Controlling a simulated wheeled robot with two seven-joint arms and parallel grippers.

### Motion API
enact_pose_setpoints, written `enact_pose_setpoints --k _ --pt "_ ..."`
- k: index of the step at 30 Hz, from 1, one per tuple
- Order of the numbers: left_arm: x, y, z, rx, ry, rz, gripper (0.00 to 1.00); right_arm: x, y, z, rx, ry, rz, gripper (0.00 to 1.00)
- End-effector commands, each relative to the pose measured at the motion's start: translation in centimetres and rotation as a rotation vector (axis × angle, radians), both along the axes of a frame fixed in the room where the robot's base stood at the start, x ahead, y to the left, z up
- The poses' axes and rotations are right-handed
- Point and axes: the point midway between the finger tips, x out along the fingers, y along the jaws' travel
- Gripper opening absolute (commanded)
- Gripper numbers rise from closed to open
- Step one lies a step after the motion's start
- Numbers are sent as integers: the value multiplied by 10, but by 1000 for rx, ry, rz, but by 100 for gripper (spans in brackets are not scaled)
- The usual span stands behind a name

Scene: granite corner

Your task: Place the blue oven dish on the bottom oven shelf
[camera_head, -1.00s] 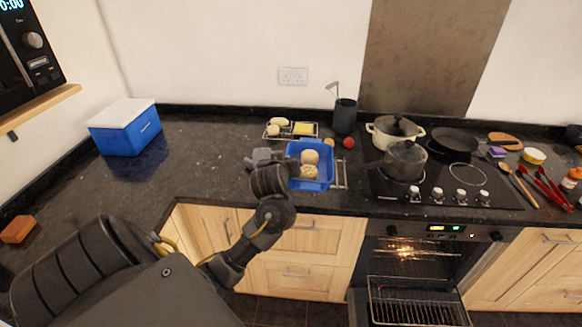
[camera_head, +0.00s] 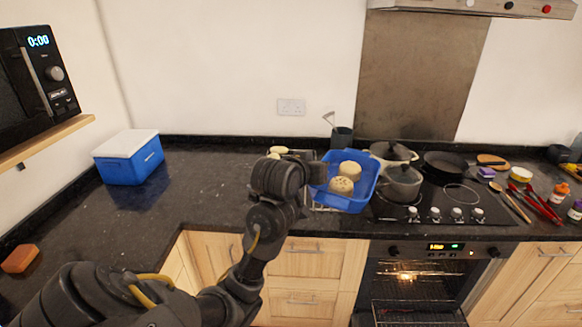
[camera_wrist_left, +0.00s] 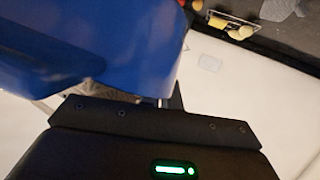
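The blue oven dish (camera_head: 345,203) holds two round pale buns (camera_head: 341,185). It is in the air above the counter, just left of the hob. My left gripper (camera_head: 314,173) is shut on its left side and holds it a little tilted. In the left wrist view the dish (camera_wrist_left: 90,40) is a large blue shape against the gripper (camera_wrist_left: 150,118); the fingertips are mostly hidden. The oven (camera_head: 412,272) is open and lit at lower right. A wire oven shelf (camera_head: 415,312) shows low in it, cut by the picture edge. My right gripper is not in view.
Pots (camera_head: 402,184) and a black pan (camera_head: 445,164) stand on the hob above the oven. A blue and white cool box (camera_head: 128,158) stands at left. The counter between is mostly clear.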

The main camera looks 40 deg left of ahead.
Motion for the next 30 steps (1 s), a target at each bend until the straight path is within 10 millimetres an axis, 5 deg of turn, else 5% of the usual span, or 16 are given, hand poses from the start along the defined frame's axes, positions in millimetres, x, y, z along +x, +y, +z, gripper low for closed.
enact_pose_setpoints --k 6,12,21,30 --pt "-6 -77 -19 -1 10 -104 0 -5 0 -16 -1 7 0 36" --pt "-7 -119 -53 -3 9 -160 0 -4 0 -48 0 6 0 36" --pt "-9 -143 -81 -2 6 -195 0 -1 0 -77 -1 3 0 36" --pt "-9 -147 -83 -1 5 -201 0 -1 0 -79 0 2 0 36"
